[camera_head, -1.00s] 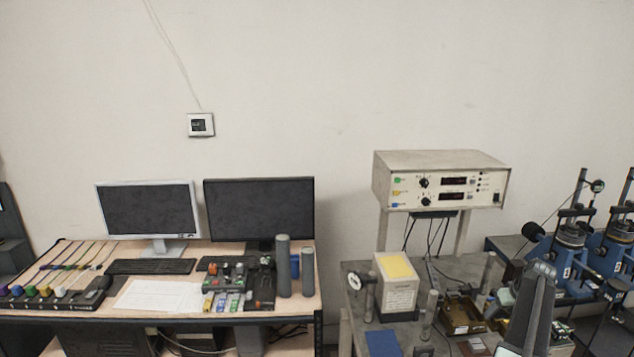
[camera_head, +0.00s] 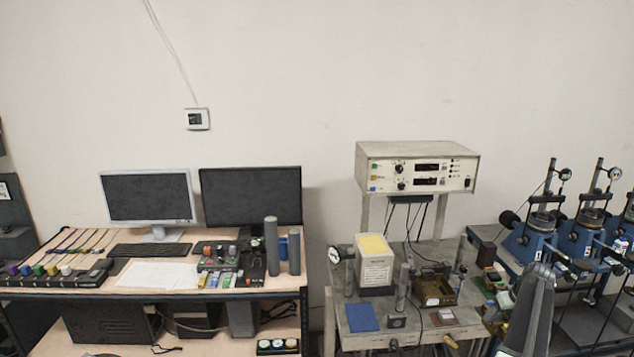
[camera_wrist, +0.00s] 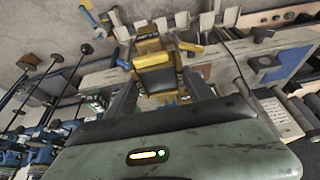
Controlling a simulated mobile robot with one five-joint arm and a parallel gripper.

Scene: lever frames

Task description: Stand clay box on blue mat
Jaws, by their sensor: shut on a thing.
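The blue mat (camera_head: 362,317) lies flat and bare at the front left of the grey table, in the head view. My gripper (camera_wrist: 160,92) shows in the wrist view, with a dark finger on each side of an ochre-yellow box-like thing (camera_wrist: 153,60) with a dark face. I take this to be the clay box, held between the fingers.
A white box with a yellow top (camera_head: 375,265) stands just behind the mat. Blue machines (camera_head: 540,230) stand at the right.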

